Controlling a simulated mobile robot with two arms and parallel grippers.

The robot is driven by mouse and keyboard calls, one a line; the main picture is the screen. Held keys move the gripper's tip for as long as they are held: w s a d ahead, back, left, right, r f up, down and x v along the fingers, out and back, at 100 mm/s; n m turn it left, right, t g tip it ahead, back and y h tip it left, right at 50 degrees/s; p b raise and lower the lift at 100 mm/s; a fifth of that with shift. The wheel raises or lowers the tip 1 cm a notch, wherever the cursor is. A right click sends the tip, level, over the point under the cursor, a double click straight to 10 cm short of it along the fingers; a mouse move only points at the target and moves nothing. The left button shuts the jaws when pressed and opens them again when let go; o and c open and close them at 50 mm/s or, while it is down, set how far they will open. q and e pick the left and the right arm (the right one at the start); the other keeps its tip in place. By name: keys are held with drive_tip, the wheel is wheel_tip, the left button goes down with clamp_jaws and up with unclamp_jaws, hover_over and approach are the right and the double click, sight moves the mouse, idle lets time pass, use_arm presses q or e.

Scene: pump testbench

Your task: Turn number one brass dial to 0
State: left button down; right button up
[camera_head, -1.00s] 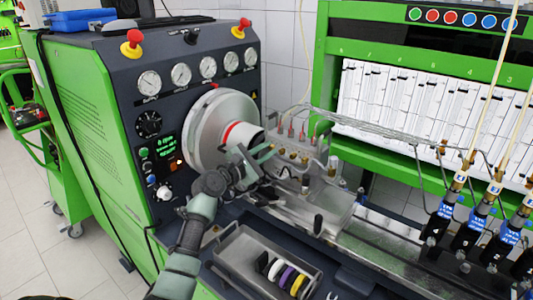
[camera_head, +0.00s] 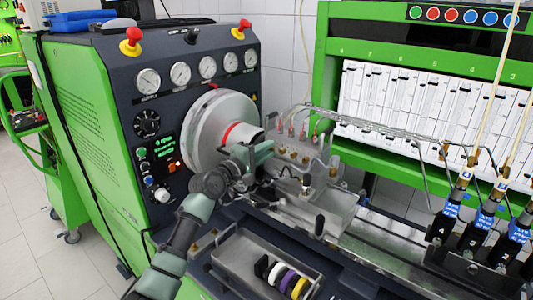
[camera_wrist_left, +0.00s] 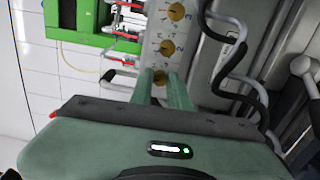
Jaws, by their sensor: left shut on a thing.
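The dial's pointer and setting are too small to read. My right gripper is not in view.
The large silver flywheel (camera_head: 214,128) stands close left of the gripper. Thin metal pipes (camera_head: 365,122) run right from the block. A metal tray (camera_head: 232,262) with coloured rings lies in front. Black injectors with blue labels (camera_head: 445,212) stand at the right.

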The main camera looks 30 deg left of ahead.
use_arm(q)
drive_tip(key=shift+f+m, duration=0.1)
drive_tip(key=shift+m, duration=0.3)
drive_tip(key=c, duration=1.6)
unclamp_jaws()
drive_tip(key=shift+s, duration=0.1)
drive_tip(key=s, duration=0.2)
drive_tip(key=s+b, duration=0.1)
drive_tip(key=s, duration=0.2)
drive_tip(key=s+b, duration=0.1)
drive_tip(key=s, duration=0.1)
drive_tip(key=shift+s+a, duration=0.25)
drive_tip(key=shift+s, duration=0.05)
